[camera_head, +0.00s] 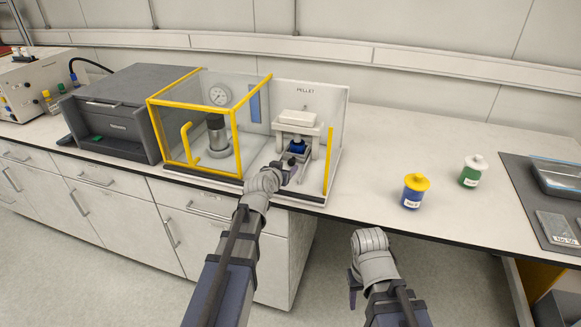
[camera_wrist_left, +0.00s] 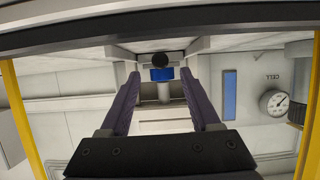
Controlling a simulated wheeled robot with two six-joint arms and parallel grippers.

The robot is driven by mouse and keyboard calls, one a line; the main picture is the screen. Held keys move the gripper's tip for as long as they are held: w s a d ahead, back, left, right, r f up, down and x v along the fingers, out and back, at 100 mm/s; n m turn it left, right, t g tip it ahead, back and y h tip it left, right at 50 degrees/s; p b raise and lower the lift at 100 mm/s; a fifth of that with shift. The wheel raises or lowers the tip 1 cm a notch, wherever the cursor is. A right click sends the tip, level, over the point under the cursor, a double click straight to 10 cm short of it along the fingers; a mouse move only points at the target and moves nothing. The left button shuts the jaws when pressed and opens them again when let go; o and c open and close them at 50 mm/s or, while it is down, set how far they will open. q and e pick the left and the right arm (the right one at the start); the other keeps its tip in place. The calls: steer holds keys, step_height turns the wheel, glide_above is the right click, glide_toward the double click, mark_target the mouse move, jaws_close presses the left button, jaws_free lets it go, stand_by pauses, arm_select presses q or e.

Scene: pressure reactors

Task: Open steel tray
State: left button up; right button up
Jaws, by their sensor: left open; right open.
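A shallow metal tray with a bluish see-through top (camera_head: 560,177) sits on the dark mat at the right edge of the head view, partly cut off. A flat grey labelled piece (camera_head: 557,227) lies in front of it; I cannot tell for certain which is the steel tray. My left gripper (camera_head: 293,165) is at the pellet press, far from both. In the left wrist view its open fingers (camera_wrist_left: 163,100) stand either side of a blue part (camera_wrist_left: 162,74) with a black knob. My right gripper (camera_head: 354,287) is open, low in front of the counter; its fingers are mostly hidden.
A yellow-framed clear enclosure (camera_head: 236,128) with a gauge stands left of the pellet press (camera_head: 298,118). A dark grey machine (camera_head: 125,100) is further left. A yellow-lidded blue jar (camera_head: 414,193) and a white-lidded green jar (camera_head: 472,172) stand between press and mat. The counter around the jars is clear.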

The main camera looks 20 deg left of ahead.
mark_target(291, 163)
arm_select(q)
steer(key=b+x, duration=0.1)
steer(key=x, duration=0.4)
steer(key=shift+w+f+b, duration=0.15)
steer(key=shift+w+b, duration=0.05)
steer(key=shift+b, duration=0.2)
steer(key=shift+c, duration=0.2)
jaws_close()
stand_by(0.8)
